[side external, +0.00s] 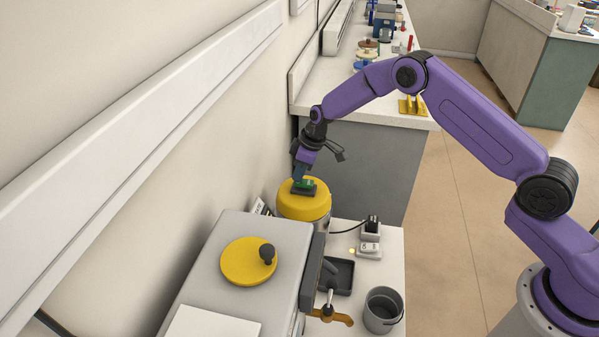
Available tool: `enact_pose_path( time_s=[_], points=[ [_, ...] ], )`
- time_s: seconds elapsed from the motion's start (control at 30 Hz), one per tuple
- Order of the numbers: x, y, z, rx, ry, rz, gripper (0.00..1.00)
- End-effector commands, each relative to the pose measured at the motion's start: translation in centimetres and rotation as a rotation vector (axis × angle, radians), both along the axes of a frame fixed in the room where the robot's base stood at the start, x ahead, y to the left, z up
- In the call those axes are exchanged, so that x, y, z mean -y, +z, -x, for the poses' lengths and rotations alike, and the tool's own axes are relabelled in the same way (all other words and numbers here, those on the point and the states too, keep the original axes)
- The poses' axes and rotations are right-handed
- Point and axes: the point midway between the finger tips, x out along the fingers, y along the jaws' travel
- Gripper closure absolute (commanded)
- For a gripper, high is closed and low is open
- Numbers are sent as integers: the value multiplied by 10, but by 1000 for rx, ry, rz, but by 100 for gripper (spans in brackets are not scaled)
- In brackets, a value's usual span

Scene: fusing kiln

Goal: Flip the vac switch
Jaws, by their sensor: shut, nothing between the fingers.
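A round canister with a yellow lid (291,207) stands behind the grey kiln body; it looks like the vac. A small dark switch plate with a green part (304,184) sits on top of its lid. My gripper (298,178) points down at this plate from above, its fingers shut and empty. The fingertips are at or just above the plate; I cannot tell whether they touch it. They partly cover the plate, so the position of the switch is unclear.
The grey kiln (205,262) with a yellow disc and black knob (267,254) is in front. A grey bucket (381,312), a dark tray (338,277) and a small box with a plug (370,248) stand at right. The wall is close on the left.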

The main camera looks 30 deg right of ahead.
Motion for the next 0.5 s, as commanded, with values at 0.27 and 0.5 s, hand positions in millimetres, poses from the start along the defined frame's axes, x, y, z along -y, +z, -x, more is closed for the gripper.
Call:
enact_pose_path(
  time_s=[0.27, 0.5],
  points=[
    [-1, -4, -1, 0, -1, 0, 100],
    [0, -5, 0, -3, -1, 1, 100]
  ],
)
